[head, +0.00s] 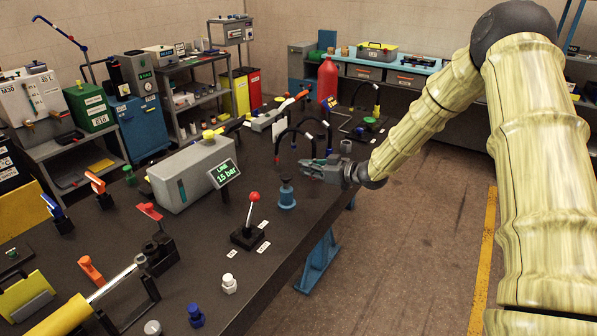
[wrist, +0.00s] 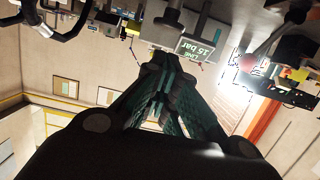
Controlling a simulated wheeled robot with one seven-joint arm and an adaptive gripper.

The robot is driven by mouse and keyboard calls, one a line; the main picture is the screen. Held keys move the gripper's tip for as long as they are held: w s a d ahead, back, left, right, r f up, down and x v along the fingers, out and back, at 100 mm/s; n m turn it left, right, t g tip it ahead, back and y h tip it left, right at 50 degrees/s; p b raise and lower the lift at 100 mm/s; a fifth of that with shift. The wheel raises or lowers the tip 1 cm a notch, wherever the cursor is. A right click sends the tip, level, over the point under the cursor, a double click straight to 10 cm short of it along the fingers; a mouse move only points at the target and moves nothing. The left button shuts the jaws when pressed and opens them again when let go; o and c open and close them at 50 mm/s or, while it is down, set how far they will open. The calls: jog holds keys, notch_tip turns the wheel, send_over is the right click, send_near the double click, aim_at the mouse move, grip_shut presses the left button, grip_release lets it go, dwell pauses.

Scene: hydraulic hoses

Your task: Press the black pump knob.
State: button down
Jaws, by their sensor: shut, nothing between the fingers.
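A small blue cylinder (head: 287,202) stands upright near the right edge of the dark bench, with a dark knob (head: 286,182) on top; it looks like the pump knob. My gripper (head: 301,168) is shut and empty. In the head view its tips lie just above and to the right of the knob; a gap seems to show, but I cannot tell the exact distance.
A grey box with a "LINE 15 bar" display (head: 224,173) stands left of the knob. A red-balled lever (head: 254,197) stands in front of it. Black hose loops (head: 297,137) rise behind my gripper. The floor (head: 415,235) right of the bench is clear.

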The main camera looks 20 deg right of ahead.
jog(key=shift+b+v, duration=0.35)
jog(key=shift+v, duration=1.25)
jog(key=shift+r, duration=0.1)
dwell(1.2)
notch_tip(320, 180, up, 3)
jog(key=shift+s+f, duration=0.1)
dwell(0.3)
dwell(0.4)
jog(key=p, duration=0.4)
send_over(291, 177)
notch_tip(291, 177, down, 3)
jog(key=shift+r, duration=0.15)
jog(key=shift+f+p, duration=0.7)
jog(key=shift+f, duration=1.1)
jog(key=shift+f, duration=0.1)
